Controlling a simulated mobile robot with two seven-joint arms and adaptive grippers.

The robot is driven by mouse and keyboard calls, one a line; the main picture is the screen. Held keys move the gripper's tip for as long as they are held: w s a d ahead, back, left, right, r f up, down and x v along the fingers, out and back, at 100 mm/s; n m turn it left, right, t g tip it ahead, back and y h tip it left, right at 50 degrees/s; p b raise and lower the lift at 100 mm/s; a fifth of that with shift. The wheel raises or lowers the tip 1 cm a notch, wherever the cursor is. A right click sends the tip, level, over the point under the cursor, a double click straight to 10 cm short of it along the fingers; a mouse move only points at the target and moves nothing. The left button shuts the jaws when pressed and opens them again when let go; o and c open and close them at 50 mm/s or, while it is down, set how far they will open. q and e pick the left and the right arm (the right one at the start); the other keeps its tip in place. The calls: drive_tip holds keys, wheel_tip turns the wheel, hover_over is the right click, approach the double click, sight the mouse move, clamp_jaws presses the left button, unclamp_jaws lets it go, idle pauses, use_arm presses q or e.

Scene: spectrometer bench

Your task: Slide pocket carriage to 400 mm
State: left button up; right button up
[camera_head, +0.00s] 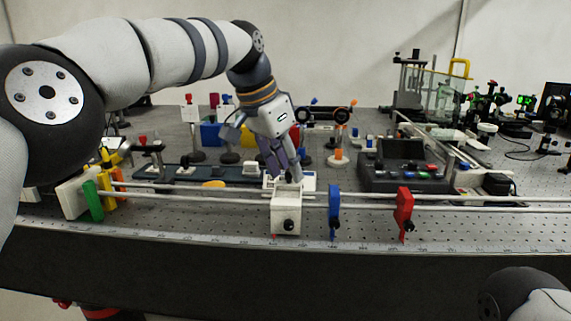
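The pocket carriage, which I take to be the white block (285,222) with a black knob on its front, sits on two pale rails (450,198) near the front edge of the bench. My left gripper (290,180) points down at the top of this white carriage. Its fingertips are at or just behind the carriage's top, and I cannot tell whether they touch it or grip it. A ruler scale (190,232) runs along the bench edge below the rails; its numbers are too small to read. My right gripper is not in view.
A blue carriage (334,212) and a red carriage (404,210) stand on the rails to the right. Green, yellow and orange plates (93,202) stand at the left end. A dark control box (402,168) sits behind the rails. The rails right of red look clear.

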use_arm(q)
drive_tip(key=v, duration=1.2)
